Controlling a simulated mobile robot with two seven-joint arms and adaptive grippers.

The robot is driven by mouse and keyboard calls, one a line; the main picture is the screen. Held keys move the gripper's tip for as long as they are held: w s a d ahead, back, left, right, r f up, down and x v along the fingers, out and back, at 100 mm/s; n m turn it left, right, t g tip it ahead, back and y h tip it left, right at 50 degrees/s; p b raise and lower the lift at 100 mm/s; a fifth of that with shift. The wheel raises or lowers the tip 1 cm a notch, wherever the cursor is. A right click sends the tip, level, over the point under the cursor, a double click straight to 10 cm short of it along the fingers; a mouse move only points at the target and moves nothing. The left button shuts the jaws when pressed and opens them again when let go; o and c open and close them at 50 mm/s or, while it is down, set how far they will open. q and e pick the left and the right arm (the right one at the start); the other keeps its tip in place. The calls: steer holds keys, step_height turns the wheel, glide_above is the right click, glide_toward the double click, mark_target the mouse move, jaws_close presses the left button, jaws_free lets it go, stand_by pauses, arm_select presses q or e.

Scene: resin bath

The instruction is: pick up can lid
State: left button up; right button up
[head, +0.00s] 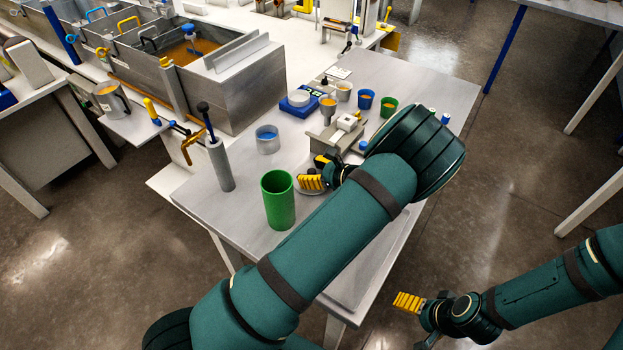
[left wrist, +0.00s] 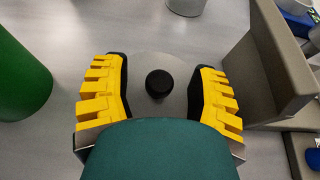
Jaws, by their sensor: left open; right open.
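The can lid (left wrist: 182,66) is a round grey disc with a black knob (left wrist: 159,84) in its middle, lying flat on the table. In the left wrist view it lies between the yellow fingers of my left gripper (left wrist: 158,98). The fingers are open, one on each side of the knob, with clear gaps to it. In the head view my left gripper (head: 319,171) is low over the table and hides most of the lid. My right gripper (head: 419,318) is open and empty, off the table's near right side.
A tall green cup (head: 278,205) stands left of my left gripper. A grey clamp-like fixture (head: 335,135) stands close on the other side. The table's near left corner is clear.

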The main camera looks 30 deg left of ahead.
arm_select(q)
jaws_close()
stand_by(0.4)
